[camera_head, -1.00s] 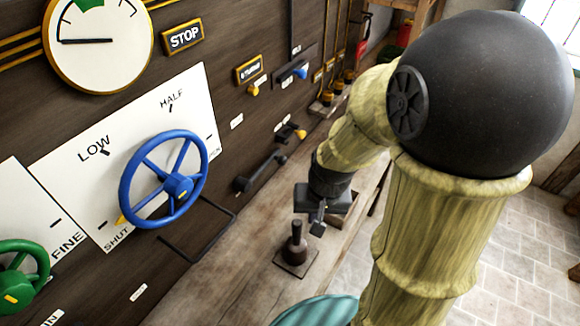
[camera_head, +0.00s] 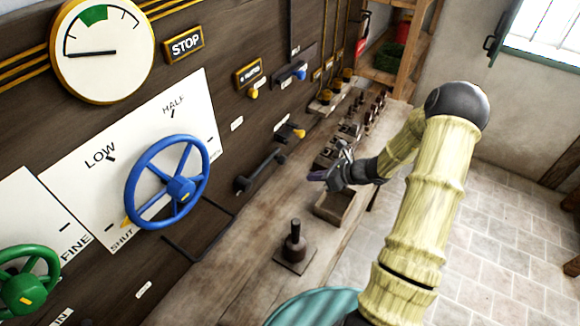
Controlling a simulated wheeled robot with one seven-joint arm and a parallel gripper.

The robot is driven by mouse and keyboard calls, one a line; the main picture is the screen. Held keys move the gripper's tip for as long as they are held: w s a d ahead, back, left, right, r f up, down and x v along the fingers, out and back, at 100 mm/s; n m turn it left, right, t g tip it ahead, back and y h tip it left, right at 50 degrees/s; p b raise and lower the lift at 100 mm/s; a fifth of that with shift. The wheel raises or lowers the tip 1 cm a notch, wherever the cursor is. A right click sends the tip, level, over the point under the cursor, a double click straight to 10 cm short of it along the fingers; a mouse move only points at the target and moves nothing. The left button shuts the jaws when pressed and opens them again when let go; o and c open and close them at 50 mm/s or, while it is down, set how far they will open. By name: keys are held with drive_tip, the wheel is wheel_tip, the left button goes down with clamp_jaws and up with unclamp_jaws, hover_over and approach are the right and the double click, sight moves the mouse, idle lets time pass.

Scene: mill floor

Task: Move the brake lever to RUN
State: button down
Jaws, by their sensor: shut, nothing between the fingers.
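My gripper (camera_head: 318,175) is shut and empty, pointing left above the bench, to the right of the wall panel's levers and apart from them. A dark lever with a round end (camera_head: 260,170) is mounted low on the panel.
A blue handwheel (camera_head: 167,182), a green handwheel (camera_head: 25,282), a gauge (camera_head: 100,50) and a STOP sign (camera_head: 184,43) are on the panel. A dark upright peg on a base (camera_head: 294,245), a wooden box (camera_head: 336,212) and several small dark items stand on the bench.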

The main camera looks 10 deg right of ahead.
drive_tip(key=shift+w, duration=0.15)
drive_tip(key=shift+f, duration=0.1)
drive_tip(key=p+x, duration=0.3)
drive_tip(key=x, duration=0.7)
drive_tip(key=shift+w, duration=0.15)
drive_tip(key=r+p, duration=0.1)
drive_tip(key=r, duration=0.1)
drive_tip(key=w+r+p, duration=0.1)
drive_tip(key=r, duration=0.1)
drive_tip(key=shift+w+r, duration=0.1)
drive_tip(key=shift+r, duration=0.05)
